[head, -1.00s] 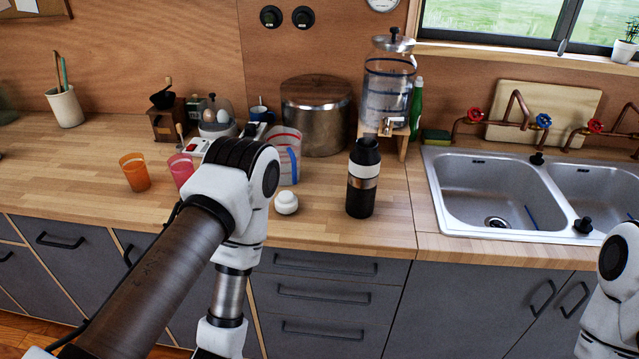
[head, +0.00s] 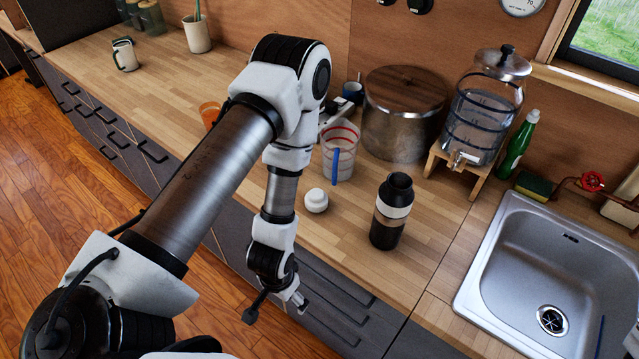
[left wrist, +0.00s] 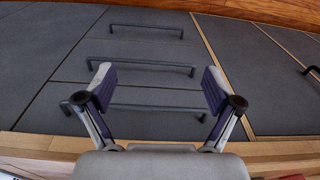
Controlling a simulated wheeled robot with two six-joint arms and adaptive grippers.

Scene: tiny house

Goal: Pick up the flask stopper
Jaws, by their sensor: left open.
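A small white rounded piece (head: 316,201), which looks like the flask stopper, sits on the wooden counter near its front edge. A black flask (head: 391,218) with a white and a brown band stands upright to its right. My left gripper (head: 273,306) hangs in front of the counter before the drawers, below and in front of the white piece and apart from it. The left wrist view shows the left gripper (left wrist: 158,82) open and empty, facing the dark drawer fronts; the white piece is not in that view. My right gripper is not in view.
A clear measuring jug (head: 340,158) stands behind the white piece, and a large metal pot (head: 402,125) behind that. A glass dispenser (head: 483,120) and a sink (head: 550,255) are to the right. Drawer handles (left wrist: 140,63) protrude near the left gripper.

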